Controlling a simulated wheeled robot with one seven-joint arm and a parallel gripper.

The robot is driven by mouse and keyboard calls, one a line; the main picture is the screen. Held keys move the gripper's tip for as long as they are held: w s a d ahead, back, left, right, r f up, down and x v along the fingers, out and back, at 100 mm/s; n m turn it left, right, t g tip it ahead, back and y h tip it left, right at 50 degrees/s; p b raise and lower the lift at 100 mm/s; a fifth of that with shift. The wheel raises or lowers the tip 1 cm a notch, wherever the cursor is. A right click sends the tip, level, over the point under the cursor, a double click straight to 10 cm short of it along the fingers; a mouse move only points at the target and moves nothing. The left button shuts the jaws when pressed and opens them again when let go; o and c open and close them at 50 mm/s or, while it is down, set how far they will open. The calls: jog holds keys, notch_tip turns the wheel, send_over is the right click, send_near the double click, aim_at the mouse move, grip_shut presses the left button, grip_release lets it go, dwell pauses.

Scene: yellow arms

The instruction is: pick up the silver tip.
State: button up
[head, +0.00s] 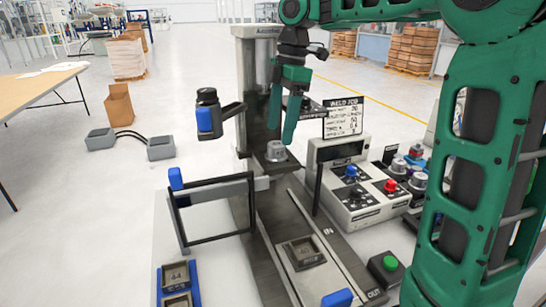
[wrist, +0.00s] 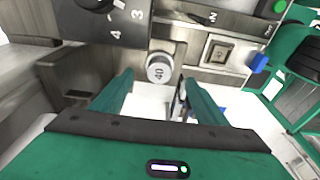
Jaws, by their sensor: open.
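The silver tip (head: 276,152) is a short round metal piece standing upright on a dark block of the machine. In the wrist view the silver tip (wrist: 159,69) shows its round face, marked with a number that looks like 40. My gripper (head: 281,136) points down just above the silver tip, with its green fingers spread. In the wrist view my gripper (wrist: 159,82) is open and empty, and the tip appears just beyond and between the fingertips. I cannot tell the exact gap in height.
A grey column (head: 257,80) stands close behind the gripper. A black frame (head: 212,208) with a blue handle is at left. A control box (head: 352,190) with coloured knobs is at right. A square block (head: 305,252) sits on the front rail. A numbered dial (wrist: 108,25) is near the tip.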

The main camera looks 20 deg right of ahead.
aim_at(276, 144)
jog(key=shift+w+a+f, duration=0.1)
jog(key=shift+a+f, duration=0.15)
jog(key=shift+f, duration=1.25)
jog(key=shift+w+a+f, duration=0.1)
jog(key=shift+a+f, duration=0.1)
jog(key=shift+f, duration=1.25)
jog(key=c, duration=1.4)
